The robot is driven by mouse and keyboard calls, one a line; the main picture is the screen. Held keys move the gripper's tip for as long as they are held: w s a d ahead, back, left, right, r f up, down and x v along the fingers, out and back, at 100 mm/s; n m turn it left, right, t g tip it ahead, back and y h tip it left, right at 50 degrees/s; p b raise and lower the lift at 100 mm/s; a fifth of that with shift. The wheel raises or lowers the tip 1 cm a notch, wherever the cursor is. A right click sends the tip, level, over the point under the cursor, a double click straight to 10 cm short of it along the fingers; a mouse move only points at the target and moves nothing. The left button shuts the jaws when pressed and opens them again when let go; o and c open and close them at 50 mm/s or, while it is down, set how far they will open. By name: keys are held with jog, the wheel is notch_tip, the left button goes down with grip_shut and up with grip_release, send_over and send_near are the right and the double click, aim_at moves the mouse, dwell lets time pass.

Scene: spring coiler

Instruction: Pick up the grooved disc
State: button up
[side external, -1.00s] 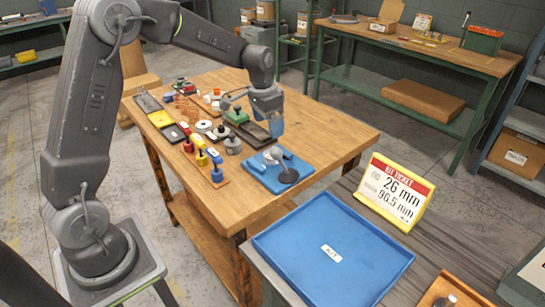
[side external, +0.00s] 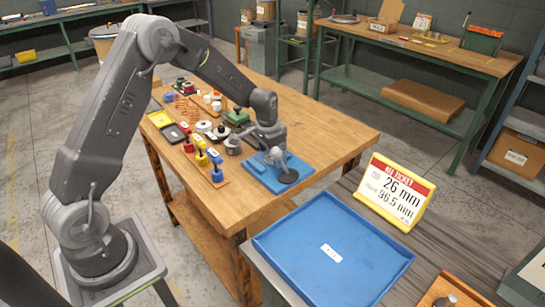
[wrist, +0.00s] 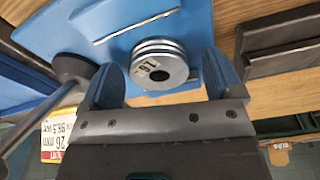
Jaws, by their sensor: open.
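The grooved disc (wrist: 160,62) is a silvery metal ring with a dark centre hole and a small number label. It is on a blue fixture (wrist: 190,20), which also shows on the wooden table in the side view (side external: 262,183). My gripper (wrist: 160,80) is open, with one blue-padded finger on each side of the disc and a gap to each. In the side view my gripper (side external: 272,152) is low over the fixture and partly hides the disc. I cannot tell how deep the fingers reach around it.
A dark round-footed post (wrist: 70,68) stands beside the disc. A dark tray (wrist: 280,45) lies to the right in the wrist view. Coloured blocks (side external: 201,158) and small parts crowd the table's left. A blue tray (side external: 333,262) and kit ticket (side external: 396,190) stand in front.

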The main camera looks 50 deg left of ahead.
jog(key=shift+c, duration=0.3)
jog(key=shift+r, duration=0.1)
jog(key=c, duration=1.1)
jog(key=shift+c, duration=0.2)
